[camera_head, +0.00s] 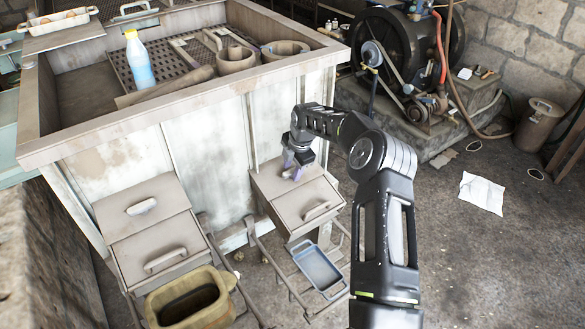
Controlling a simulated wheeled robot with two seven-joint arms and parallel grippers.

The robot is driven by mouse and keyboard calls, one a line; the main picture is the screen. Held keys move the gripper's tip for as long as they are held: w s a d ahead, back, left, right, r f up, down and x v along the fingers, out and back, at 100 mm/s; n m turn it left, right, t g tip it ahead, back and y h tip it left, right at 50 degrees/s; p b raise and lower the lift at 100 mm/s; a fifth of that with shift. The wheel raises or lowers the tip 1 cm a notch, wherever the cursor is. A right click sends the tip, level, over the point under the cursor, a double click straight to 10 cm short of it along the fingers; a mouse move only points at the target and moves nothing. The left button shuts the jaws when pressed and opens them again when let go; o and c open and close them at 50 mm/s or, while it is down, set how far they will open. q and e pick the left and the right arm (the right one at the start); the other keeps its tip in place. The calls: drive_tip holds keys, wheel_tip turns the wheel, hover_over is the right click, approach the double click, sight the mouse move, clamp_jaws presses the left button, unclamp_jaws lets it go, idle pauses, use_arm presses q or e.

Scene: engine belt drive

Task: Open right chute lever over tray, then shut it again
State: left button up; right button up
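The right chute (283,196) is a grey sloped box on the front of the large bin, with a pale handle (317,211) on its lower front. My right gripper (297,166), with purple fingers, is over the chute's upper surface. It hides the spot where the left chute has a pale upper grip, so I cannot tell whether it touches or holds anything. A blue-grey tray (319,267) sits on the rails below the right chute and looks empty. My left gripper is not in view.
The left chute (150,232) has two pale grips, with a tan tub (190,301) below it. The bin's rim (150,118) stands behind my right gripper. A belt-driven engine (405,60) is at the back right. The floor at right is mostly clear, with a white sheet (482,193).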

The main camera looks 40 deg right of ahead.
drive_tip(key=shift+c, duration=0.3)
clamp_jaws()
